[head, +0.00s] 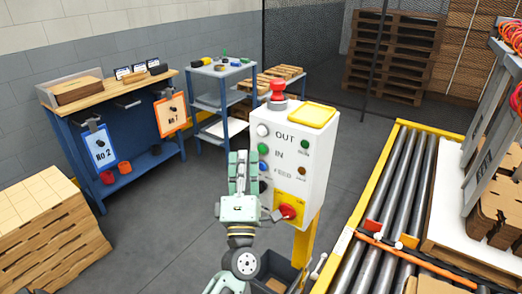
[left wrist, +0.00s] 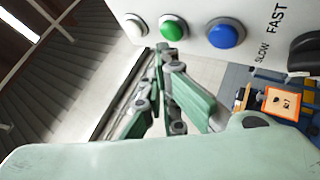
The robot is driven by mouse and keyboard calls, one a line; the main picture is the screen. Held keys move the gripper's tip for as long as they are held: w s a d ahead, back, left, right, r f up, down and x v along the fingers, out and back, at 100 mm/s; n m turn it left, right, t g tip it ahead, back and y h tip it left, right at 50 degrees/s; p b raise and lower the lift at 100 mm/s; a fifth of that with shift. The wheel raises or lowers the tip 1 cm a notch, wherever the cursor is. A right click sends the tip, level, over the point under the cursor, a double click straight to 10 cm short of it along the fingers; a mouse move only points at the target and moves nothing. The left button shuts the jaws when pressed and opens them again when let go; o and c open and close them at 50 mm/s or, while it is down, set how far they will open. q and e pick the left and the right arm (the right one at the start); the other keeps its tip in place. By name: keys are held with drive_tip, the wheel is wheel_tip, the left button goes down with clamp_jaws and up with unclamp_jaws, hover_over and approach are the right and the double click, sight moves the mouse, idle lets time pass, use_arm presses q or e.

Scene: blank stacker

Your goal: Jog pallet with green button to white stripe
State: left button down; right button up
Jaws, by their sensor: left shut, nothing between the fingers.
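The white control box (head: 301,165) stands on a yellow post in the head view. Its left edge carries a white button (head: 263,130), the green button (head: 263,148) and a blue button (head: 263,166). My left gripper (head: 238,156) is shut and empty, just left of these buttons. In the left wrist view its closed fingertips (left wrist: 165,50) are just below the green button (left wrist: 173,28); I cannot tell whether they touch. The pallet (head: 470,245), with a white sheet and cardboard blanks, is on the rollers at right. A white stripe (head: 342,243) marks the yellow conveyor rail.
A red emergency button (head: 287,211) sits low on the box, and a red-topped lamp or knob (head: 278,90) on top. An orange bar (head: 385,243) crosses the rollers. A dark bin (head: 275,272) is below the box. Open floor (head: 165,235) lies at left.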

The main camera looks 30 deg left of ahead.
use_arm(q)
drive_tip(key=shift+w, duration=0.1)
idle(0.7)
drive_tip(key=shift+w, duration=0.3)
drive_tip(key=shift+w, duration=0.4)
idle(2.2)
drive_tip(key=shift+s, duration=0.1)
idle(2.7)
drive_tip(key=shift+s, duration=0.75)
drive_tip(key=shift+s+a+p, duration=0.2)
drive_tip(key=shift+s+p, duration=0.2)
drive_tip(key=shift+s, duration=2.1)
